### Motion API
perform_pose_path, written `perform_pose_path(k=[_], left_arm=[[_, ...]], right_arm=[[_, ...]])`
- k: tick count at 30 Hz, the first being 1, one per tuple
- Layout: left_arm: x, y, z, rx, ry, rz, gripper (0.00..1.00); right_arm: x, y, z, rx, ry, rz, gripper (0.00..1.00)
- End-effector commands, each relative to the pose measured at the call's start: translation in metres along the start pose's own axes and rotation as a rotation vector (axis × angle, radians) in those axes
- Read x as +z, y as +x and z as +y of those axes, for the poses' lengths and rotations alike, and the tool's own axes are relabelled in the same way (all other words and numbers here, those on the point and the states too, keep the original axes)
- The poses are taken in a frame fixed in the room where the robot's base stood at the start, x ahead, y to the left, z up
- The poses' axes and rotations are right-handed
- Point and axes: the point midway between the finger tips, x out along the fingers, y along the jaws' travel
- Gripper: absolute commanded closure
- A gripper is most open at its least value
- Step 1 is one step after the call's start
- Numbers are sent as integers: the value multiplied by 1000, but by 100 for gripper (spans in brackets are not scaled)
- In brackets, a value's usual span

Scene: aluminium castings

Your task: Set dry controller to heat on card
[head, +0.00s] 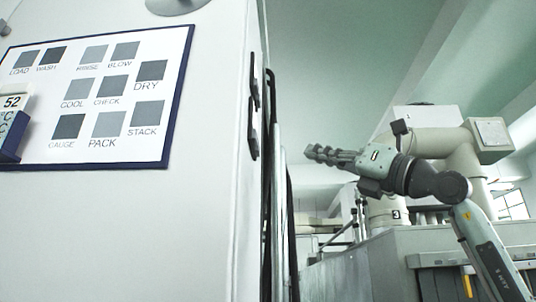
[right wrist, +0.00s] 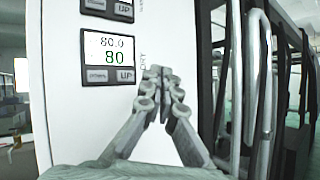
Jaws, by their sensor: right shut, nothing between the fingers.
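The dry controller (right wrist: 108,58) is on the white panel in the right wrist view, with "DRY" printed sideways beside it. Its display reads 80.0 above a green 80. Below are two dark buttons: the right one reads UP (right wrist: 125,76), the left one's label is blurred. In the head view a card (head: 12,103) reading 52 and °C stands in a blue holder (head: 13,138), cut off by the left edge. My right gripper (head: 312,152) is shut and empty. In the wrist view its fingertips (right wrist: 158,75) appear just right of UP; contact cannot be told. My left gripper is out of view.
Another controller (right wrist: 108,8) is partly cut off above. A blue-edged board (head: 95,150) with labelled grey squares is on the white cabinet in the head view. Upright rails (right wrist: 255,80) stand right of the panel. A pale robot arm (head: 440,143) is behind my right arm.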

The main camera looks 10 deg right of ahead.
Motion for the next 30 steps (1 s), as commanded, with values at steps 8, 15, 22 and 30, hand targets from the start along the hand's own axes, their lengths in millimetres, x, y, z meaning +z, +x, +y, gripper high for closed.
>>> perform_pose_path(k=[8, 15, 22, 30], left_arm=[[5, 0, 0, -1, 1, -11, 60], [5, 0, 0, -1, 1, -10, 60], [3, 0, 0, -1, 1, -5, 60], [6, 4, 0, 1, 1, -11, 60]], right_arm=[[16, -4, 0, -45, -45, 0, 100], [15, -4, 0, -43, -44, 0, 100], [6, 9, 8, -40, -43, 2, 100], [-14, 36, 26, -39, -42, 2, 100]])
